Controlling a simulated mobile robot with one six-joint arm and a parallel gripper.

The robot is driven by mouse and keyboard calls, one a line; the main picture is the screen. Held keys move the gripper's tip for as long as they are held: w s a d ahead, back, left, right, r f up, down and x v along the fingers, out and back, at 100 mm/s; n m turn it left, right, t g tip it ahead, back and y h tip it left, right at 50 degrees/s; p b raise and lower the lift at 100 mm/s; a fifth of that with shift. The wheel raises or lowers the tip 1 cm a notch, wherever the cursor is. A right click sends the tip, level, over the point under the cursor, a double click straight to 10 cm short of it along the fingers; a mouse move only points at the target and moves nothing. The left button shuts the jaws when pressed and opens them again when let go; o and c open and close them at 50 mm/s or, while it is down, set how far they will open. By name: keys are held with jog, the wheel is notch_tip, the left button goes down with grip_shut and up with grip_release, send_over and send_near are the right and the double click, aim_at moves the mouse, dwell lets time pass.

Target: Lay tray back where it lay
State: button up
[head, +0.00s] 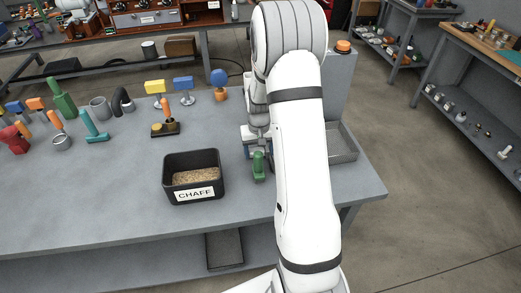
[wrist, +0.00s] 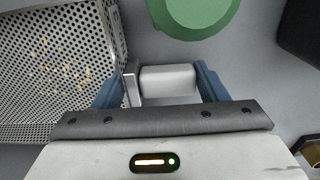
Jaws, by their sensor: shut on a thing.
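The tray is a grey, perforated metal tray with a few pale bits on its floor. In the wrist view the tray (wrist: 45,55) lies left of my gripper; in the head view a corner of the tray (head: 345,143) shows right of my arm, the rest hidden behind it. My gripper (wrist: 160,84) has its blue fingers closed on a pale grey block that seems to be the tray's grip, beside a thin metal bracket at the tray's edge. In the head view my gripper (head: 254,148) is partly hidden by the arm. I cannot tell whether the tray touches the bench.
A green-topped thing (head: 258,166) stands close to my gripper. The black CHAFF box (head: 178,190) is to its left on the grey bench (head: 110,210). A brush-like tool (head: 165,129) and several coloured tools stand farther left. The bench front left is clear.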

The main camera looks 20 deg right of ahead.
jog(key=o, duration=1.3)
jog(key=shift+f, duration=0.1)
notch_tip(320, 180, up, 12)
jog(key=s+a+r+n+t, duration=0.1)
jog(key=s+a+r, duration=0.6)
jog(key=s+r, duration=0.15)
jog(key=shift+n+t, duration=0.8)
jog(key=shift+t, duration=0.1)
jog(key=s+a, duration=0.1)
jog(key=s, duration=0.4)
jog(key=s+a, duration=0.2)
jog(key=s, duration=0.3)
jog(key=s+a+r, duration=0.1)
jog(key=s+a, duration=0.1)
jog(key=s, duration=0.3)
jog(key=shift+s+a+r, duration=0.1)
jog(key=shift+s, duration=0.05)
